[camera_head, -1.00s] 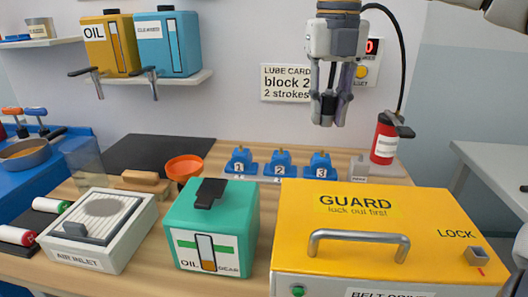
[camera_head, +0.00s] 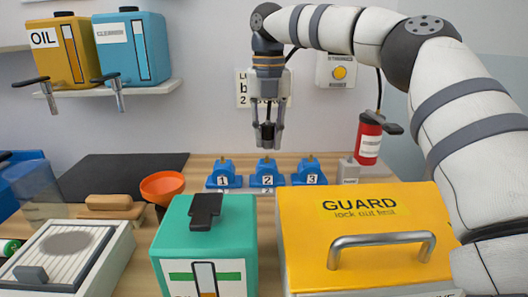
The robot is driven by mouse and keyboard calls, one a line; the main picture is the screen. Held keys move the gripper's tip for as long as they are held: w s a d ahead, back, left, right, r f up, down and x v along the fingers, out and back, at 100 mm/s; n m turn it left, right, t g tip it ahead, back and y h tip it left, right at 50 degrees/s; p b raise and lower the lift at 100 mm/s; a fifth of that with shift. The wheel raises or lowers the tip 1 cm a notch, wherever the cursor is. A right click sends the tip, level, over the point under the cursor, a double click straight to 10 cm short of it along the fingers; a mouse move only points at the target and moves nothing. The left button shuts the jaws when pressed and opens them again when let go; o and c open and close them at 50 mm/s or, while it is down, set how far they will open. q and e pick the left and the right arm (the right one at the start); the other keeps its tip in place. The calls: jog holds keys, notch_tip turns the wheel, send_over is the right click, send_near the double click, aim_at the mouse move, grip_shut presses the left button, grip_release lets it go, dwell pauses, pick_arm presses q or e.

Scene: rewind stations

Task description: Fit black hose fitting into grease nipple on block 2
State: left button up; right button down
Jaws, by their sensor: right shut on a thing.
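My right gripper (camera_head: 267,128) is in the upper middle, pointing down, shut on the black hose fitting (camera_head: 268,137). The fitting is upright, just above the small brass grease nipple (camera_head: 266,159) on blue block 2 (camera_head: 267,175). A small gap seems to show between fitting and nipple, but depth is hard to judge. Block 1 (camera_head: 223,177) stands to the left and block 3 (camera_head: 310,175) to the right, each with a nipple on top. The black hose shows above the red canister (camera_head: 369,140); part of it is hidden behind my arm. My left gripper is not in view.
The yellow guard box (camera_head: 310,240) with a grey handle and the green oil box (camera_head: 180,240) stand in front of the blocks. An orange funnel (camera_head: 165,186) is to the left. The lube card (camera_head: 243,90) on the wall is partly covered by my gripper.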

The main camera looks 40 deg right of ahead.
aim_at(267, 140)
jog(key=shift+w+f, duration=0.1)
jog(key=shift+f, duration=1.55)
jog(key=shift+f, duration=0.1)
jog(key=c, duration=1.4)
grip_release()
notch_tip(267, 140, up, 12)
jog(key=shift+r, duration=0.15)
